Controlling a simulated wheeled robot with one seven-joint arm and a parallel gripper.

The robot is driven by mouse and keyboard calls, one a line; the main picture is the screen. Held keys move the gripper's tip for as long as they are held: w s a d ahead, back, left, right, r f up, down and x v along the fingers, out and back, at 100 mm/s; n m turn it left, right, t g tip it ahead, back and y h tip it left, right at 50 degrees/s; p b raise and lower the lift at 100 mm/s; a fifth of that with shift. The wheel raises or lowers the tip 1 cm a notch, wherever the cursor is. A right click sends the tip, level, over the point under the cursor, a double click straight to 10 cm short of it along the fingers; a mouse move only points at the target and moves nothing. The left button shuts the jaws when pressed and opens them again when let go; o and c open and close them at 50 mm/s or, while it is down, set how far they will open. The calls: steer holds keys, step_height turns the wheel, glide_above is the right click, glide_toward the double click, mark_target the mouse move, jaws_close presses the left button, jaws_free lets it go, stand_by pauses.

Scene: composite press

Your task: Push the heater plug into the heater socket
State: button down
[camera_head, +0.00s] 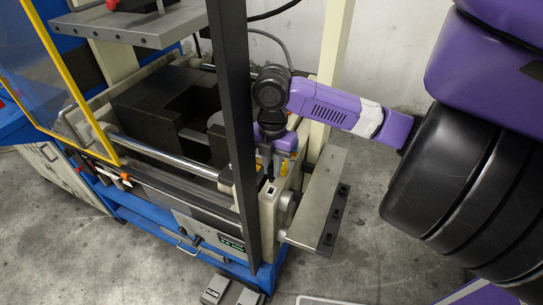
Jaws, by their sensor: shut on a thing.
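My gripper (267,170) points down beside the dark upright post, above the cream end block of the press. It is shut on what looks like the heater plug, which is too small and too covered by the fingers to make out clearly. A small dark rectangular opening (271,190) shows on top of the cream block just below the fingers. It may be the heater socket, but I cannot tell for sure. I cannot tell whether the plug touches it.
The dark upright post (240,130) stands close to the left of my gripper. A grey side plate (318,205) with black fittings juts out to the right. A yellow-framed guard (62,75) is at the left. A dark cable (275,38) hangs behind.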

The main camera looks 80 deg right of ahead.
mark_target(271, 176)
steer(key=shift+w+d+r+n, duration=0.1)
steer(key=shift+w+r+n, duration=0.1)
steer(key=shift+r+n, duration=0.15)
steer(key=shift+f+b, duration=0.3)
steer(key=shift+f, duration=2)
steer(key=shift+f, duration=1.45)
steer(key=c, duration=1.3)
jaws_free()
steer(key=shift+r, duration=0.15)
step_height(271, 176, up, 8)
steer(key=shift+f, duration=0.25)
